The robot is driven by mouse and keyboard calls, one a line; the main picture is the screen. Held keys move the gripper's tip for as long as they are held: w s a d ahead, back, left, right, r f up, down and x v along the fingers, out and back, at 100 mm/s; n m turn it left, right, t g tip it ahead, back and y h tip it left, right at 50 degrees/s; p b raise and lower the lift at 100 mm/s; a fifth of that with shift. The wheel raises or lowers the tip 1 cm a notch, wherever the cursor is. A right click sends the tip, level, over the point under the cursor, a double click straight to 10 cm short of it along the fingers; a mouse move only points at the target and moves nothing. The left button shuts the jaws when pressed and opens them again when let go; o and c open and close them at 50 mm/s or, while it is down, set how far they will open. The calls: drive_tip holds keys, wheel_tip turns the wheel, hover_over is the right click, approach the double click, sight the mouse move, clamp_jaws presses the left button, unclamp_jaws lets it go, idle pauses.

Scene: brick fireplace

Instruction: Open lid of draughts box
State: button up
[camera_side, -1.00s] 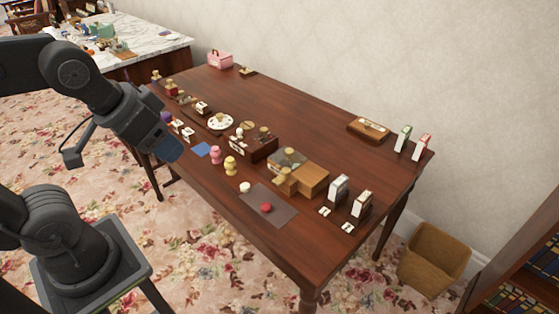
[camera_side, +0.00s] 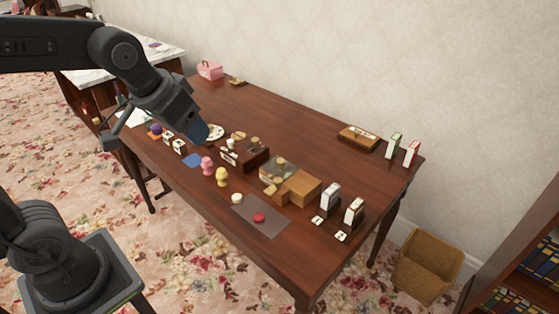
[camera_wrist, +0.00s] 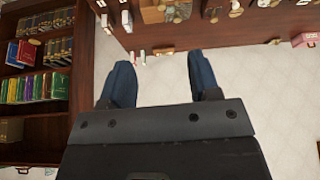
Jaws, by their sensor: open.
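Several wooden boxes stand on the dark table, and I cannot tell for sure which is the draughts box. A light brown box (camera_side: 300,188) with small knobbed pieces beside it stands right behind a grey mat (camera_side: 272,221). A dark wooden box (camera_side: 252,157) stands further left. My gripper (camera_side: 196,133) is above the table's left part, apart from these boxes. In the wrist view its two blue fingers (camera_wrist: 162,82) are spread with nothing between them.
Pink and yellow figures (camera_side: 222,177) stand near the front edge. White-topped cartons (camera_side: 331,196) stand right of the light brown box. A flat wooden box (camera_side: 358,138) lies at the back. A bookshelf (camera_side: 520,262) and a basket (camera_side: 427,262) are at the right. The table's back middle is clear.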

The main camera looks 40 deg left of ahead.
drive_tip(key=w+a+f+n, duration=0.1)
drive_tip(key=w+f, duration=0.1)
drive_tip(key=w, duration=0.5)
drive_tip(key=w+a+f, duration=0.1)
drive_tip(key=w+f, duration=0.2)
drive_tip(key=w, duration=0.4)
drive_tip(key=n+g, duration=0.1)
approach(281, 161)
drive_tip(key=shift+y, duration=0.4)
drive_tip(key=x, duration=0.8)
drive_tip(key=shift+w+d+f, duration=0.15)
drive_tip(key=shift+f, duration=0.2)
drive_tip(key=shift+c, duration=0.4)
clamp_jaws()
drive_tip(key=shift+d, duration=0.15)
